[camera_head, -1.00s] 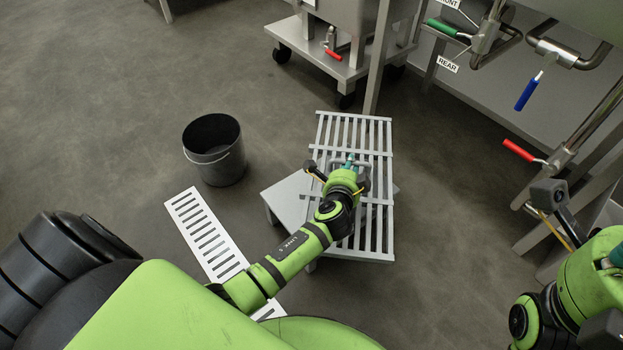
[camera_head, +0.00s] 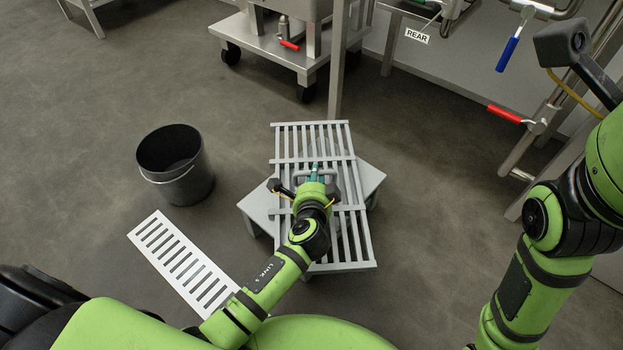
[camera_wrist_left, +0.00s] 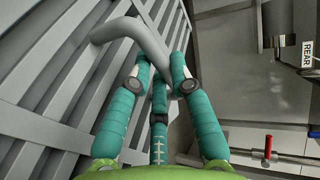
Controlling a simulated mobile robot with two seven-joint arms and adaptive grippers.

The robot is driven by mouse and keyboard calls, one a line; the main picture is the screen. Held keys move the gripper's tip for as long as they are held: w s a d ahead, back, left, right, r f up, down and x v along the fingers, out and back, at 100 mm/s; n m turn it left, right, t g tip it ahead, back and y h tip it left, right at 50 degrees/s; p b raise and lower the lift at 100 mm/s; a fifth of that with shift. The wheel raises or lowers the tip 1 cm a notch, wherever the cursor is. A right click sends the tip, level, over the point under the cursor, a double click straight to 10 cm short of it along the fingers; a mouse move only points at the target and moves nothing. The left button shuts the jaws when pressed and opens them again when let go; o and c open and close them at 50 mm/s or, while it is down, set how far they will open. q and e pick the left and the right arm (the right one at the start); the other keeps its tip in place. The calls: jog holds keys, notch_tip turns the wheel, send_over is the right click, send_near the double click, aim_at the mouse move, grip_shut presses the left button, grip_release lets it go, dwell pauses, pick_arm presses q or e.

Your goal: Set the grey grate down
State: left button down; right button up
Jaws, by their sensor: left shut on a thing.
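The grey grate (camera_head: 346,224) is a long slatted panel in the middle of the head view. It appears over a low grey platform (camera_head: 370,178); I cannot tell whether it touches it. My left gripper (camera_head: 315,176) is over the grate's middle, shut on its raised grey handle. In the left wrist view the teal fingers (camera_wrist_left: 160,82) close around the bent handle (camera_wrist_left: 140,38), with the grate's slats (camera_wrist_left: 60,85) to the left. My right arm shows at the right edge of the head view, but its gripper is out of frame.
A black bucket (camera_head: 176,165) stands on the floor left of the grate. A white slotted strip (camera_head: 182,262) lies on the floor at lower left. A wheeled steel stand (camera_head: 270,45) is behind. Pipes with a red-handled valve (camera_head: 505,114) are at right. Open floor lies between.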

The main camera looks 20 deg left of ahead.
pick_arm(q)
jog(key=shift+r, duration=0.2)
jog(key=c, duration=1.1)
grip_release()
jog(key=shift+f, duration=0.2)
